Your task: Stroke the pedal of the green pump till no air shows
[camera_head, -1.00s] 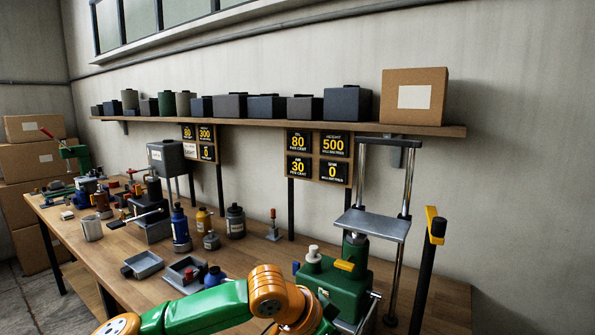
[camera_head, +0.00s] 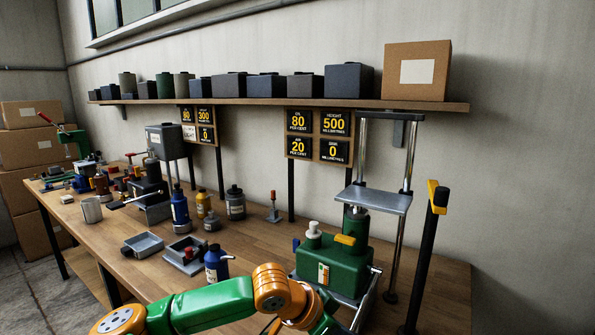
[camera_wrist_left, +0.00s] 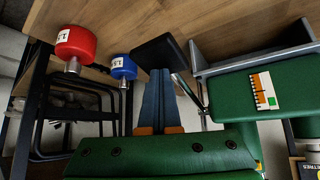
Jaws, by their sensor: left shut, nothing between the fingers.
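The green pump (camera_head: 335,266) stands at the right end of the bench, under a steel lift frame with a grey plate (camera_head: 375,200). Its green body with a white-and-orange gauge strip (camera_wrist_left: 264,91) shows in the left wrist view. A flat black pad, which looks like the pedal (camera_wrist_left: 160,50), sits beside it on a metal lever (camera_wrist_left: 188,90). My left gripper (camera_wrist_left: 158,74) is shut and empty, its fingertips at the pad's edge; I cannot tell if they touch. The air panel (camera_head: 299,147) reads 20 per cent. My right gripper is out of view.
A black post with a yellow top (camera_head: 437,200) stands right of the pump.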

